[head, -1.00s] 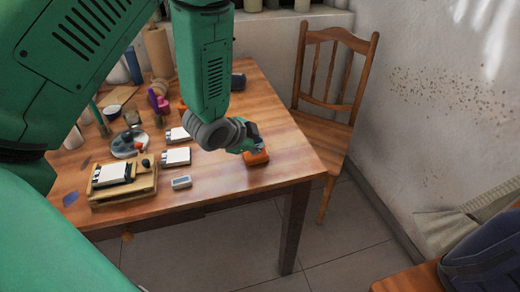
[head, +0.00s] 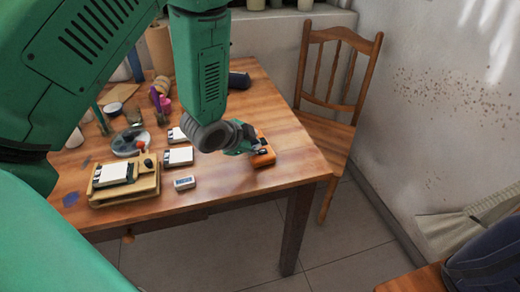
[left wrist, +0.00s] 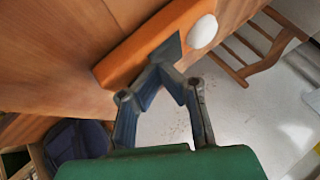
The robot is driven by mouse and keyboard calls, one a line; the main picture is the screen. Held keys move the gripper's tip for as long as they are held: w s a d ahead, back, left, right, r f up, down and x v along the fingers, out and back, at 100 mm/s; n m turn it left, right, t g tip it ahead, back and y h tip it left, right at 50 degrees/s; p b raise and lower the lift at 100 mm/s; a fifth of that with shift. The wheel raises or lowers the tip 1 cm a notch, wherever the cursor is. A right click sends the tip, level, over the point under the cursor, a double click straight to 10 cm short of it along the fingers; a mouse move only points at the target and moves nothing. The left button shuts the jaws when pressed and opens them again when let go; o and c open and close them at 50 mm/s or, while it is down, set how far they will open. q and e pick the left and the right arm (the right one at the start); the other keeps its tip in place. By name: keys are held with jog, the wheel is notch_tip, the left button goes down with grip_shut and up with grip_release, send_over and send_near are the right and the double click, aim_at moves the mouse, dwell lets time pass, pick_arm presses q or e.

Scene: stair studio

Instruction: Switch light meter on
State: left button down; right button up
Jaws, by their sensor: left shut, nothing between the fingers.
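The light meter appears to be the orange device (head: 265,158) near the right front edge of the wooden table; a dark patch shows on its top. In the left wrist view its orange body (left wrist: 128,58) runs diagonally, with a white dome (left wrist: 202,31) at one end. My left gripper (head: 257,146) is shut and empty at the meter. In the left wrist view the closed fingertips (left wrist: 168,60) overlap the orange body beside the dome; whether they touch it I cannot tell. The face under the fingertips is partly hidden. My right gripper is not in view.
A small white device (head: 184,183) with a display lies near the table's front edge. A wooden tray (head: 148,190), white-topped boxes (head: 178,156) and a round dish (head: 130,143) stand to the left. A wooden chair (head: 338,100) stands behind the table's right side.

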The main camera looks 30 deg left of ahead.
pick_arm(q)
jog(key=shift+s+a+f, duration=0.1)
jog(key=shift+a+f, duration=0.05)
jog(key=shift+f, duration=0.05)
jog(key=shift+s+d+f, duration=0.1)
jog(key=shift+d+f, duration=0.05)
jog(key=shift+d, duration=0.55)
jog(key=shift+a+f, duration=0.15)
jog(key=shift+a, duration=0.1)
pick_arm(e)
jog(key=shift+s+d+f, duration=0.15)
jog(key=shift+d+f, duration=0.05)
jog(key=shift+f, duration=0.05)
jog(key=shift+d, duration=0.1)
pick_arm(q)
jog(key=shift+d+r, duration=0.1)
jog(key=shift+r, duration=0.2)
jog(key=shift+r+p, duration=0.75)
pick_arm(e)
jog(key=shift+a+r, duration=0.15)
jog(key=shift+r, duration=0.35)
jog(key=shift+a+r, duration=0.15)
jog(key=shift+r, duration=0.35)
